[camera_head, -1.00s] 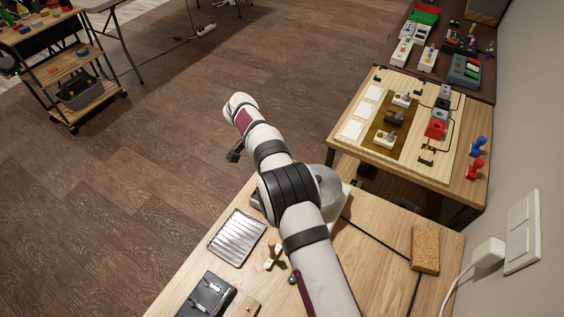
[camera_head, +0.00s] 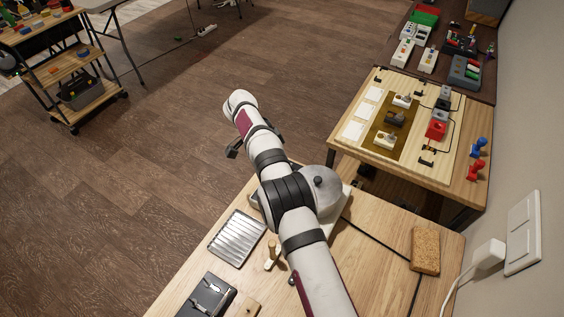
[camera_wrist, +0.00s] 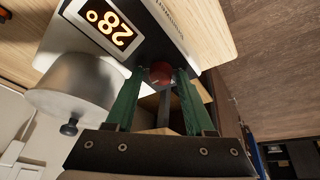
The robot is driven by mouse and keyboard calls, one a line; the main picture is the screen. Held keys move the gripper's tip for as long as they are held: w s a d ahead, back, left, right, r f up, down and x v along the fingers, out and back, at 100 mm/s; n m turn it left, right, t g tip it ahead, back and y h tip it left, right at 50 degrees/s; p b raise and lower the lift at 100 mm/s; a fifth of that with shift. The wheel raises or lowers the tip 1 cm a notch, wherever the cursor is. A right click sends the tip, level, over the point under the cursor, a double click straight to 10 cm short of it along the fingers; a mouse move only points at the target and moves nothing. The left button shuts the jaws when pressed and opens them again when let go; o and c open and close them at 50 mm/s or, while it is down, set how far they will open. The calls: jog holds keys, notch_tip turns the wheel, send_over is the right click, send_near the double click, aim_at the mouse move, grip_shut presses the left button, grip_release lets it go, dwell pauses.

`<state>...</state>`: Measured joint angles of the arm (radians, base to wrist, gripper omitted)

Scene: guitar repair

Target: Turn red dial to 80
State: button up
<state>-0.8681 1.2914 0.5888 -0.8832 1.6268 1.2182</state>
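The red dial (camera_wrist: 160,73) shows in the wrist view at the edge of a dark device panel. A lit display (camera_wrist: 108,24) on that panel appears upside down and reads 28°. My gripper (camera_wrist: 160,80) has two green fingers, one on each side of the dial. The fingers stand apart with the dial between their tips. A gap seems to show beside the dial; I cannot tell whether either finger touches it. In the head view my arm hides the dial and the display.
A silver round vessel (camera_wrist: 70,88) with a black knob stands beside the panel, close to my left finger in the wrist view. On the bench in the head view are a metal tray (camera_head: 237,238), a black case (camera_head: 206,296) and a cork block (camera_head: 425,250). A board table (camera_head: 345,152) stands behind.

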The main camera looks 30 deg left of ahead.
jog(key=shift+o, duration=0.6)
notch_tip(320, 180, up, 16)
jog(key=n+g+y, duration=0.2)
jog(key=n+y, duration=0.1)
jog(key=n, duration=1.5)
jog(key=f, duration=1.6)
jog(key=shift+w+d, duration=0.25)
jog(key=shift+d, duration=0.05)
grip_shut()
